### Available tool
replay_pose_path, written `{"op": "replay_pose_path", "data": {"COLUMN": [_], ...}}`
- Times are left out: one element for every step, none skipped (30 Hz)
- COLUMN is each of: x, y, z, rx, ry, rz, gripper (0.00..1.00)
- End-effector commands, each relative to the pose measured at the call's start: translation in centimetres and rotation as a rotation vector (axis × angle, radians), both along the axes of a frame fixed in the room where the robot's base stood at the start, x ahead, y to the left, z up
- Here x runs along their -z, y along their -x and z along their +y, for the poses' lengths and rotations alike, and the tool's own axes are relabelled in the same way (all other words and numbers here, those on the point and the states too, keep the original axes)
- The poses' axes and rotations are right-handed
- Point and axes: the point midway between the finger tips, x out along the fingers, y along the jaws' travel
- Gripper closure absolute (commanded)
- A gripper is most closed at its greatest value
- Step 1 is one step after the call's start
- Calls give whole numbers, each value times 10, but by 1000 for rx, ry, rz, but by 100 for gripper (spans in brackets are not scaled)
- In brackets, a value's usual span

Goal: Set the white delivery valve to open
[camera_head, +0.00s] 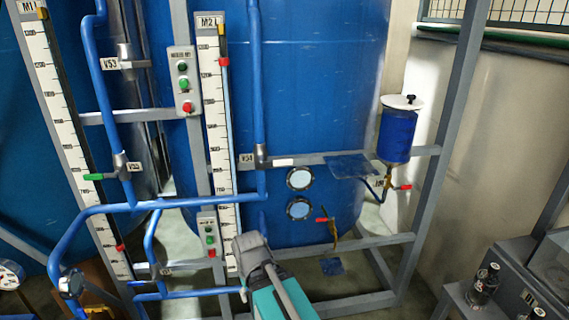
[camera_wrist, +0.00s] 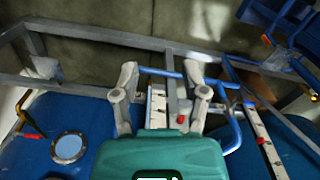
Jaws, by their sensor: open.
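In the head view a valve labelled V54 (camera_head: 261,156) sits on a vertical blue pipe in front of the large blue tank. Its white handle (camera_head: 284,162) points right, roughly level, across the pipe. I take this for the white delivery valve. It cannot be made out in the wrist view. My arm's teal and grey end stands low in the middle of the head view, below the valve; my fingertips cannot be made out there. In the wrist view my gripper (camera_wrist: 162,75) is open and empty, with frame bars and a white scale beyond its fingers.
The M2 scale (camera_head: 216,130) and a grey button box (camera_head: 184,80) stand left of the valve. Two round sight glasses (camera_head: 299,178) lie below right. Grey frame bars and blue pipes surround my arm.

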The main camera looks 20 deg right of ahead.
Motion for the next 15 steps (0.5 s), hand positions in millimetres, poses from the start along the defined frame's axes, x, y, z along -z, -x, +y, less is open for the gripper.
{"op": "replay_pose_path", "data": {"x": [0,0,0,0,0,0,0,-1,-1,-2,-2,-3,-4,-6,-8], "y": [0,0,0,0,0,0,-1,-1,-2,-3,-4,-6,-8,-11,-14], "z": [0,0,0,0,0,0,0,0,0,0,0,0,8,11,11], "rx": [0,0,0,0,0,1,2,3,7,10,14,21,22,28,39], "ry": [0,0,0,0,0,-2,-4,-8,-17,-25,-34,-52,-68,-87,-115], "rz": [0,0,0,0,0,-1,-3,-5,-10,-15,-20,-30,-40,-51,-68], "gripper": [43,43,43,39,34,34,34,34,34,34,34,34,34,34,34]}}
